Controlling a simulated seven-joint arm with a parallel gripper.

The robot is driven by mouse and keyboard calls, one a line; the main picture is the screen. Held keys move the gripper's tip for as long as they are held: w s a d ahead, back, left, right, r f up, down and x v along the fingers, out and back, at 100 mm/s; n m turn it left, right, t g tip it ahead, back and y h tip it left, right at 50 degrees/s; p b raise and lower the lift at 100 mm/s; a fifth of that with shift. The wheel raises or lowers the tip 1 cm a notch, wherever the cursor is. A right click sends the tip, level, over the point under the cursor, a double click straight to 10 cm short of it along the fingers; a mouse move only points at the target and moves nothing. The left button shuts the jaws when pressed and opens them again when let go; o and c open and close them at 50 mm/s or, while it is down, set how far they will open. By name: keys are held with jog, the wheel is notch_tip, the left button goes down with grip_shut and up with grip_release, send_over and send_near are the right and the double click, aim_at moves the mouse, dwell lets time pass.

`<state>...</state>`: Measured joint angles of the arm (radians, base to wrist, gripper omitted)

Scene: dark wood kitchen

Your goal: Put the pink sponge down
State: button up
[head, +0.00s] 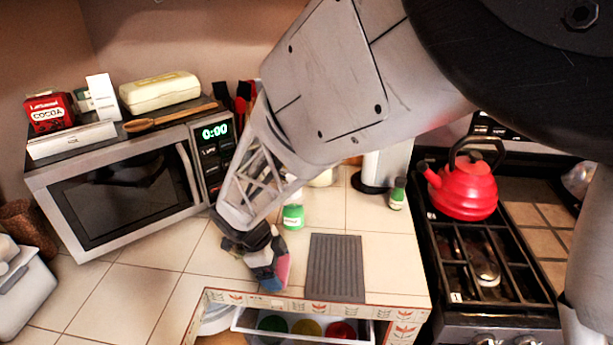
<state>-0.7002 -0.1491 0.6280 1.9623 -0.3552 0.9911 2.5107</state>
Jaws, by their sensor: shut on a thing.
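My gripper (262,262) is at the end of my arm, low over the tiled counter (140,275) between the microwave and the dark ribbed mat. It is shut on the pink sponge (283,270), whose pink side shows at the right of the fingers. The fingers cover most of the sponge. I cannot tell whether the sponge touches the counter.
A dark ribbed mat (336,268) lies right of my gripper. A green-labelled jar (293,217) stands behind. The microwave (130,185) is at left, the stove with a red kettle (462,188) at right. An open drawer (300,322) shows below the counter edge.

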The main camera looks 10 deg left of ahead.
jog(key=shift+f, duration=0.45)
jog(key=shift+f, duration=0.35)
jog(key=o, duration=0.7)
jog(key=shift+f, duration=0.1)
jog(key=shift+s+f, duration=0.1)
jog(key=shift+f, duration=0.05)
jog(key=shift+d, duration=0.1)
jog(key=shift+s, duration=0.1)
jog(key=v, duration=1.3)
jog(key=shift+w, duration=0.2)
jog(key=shift+d, duration=0.1)
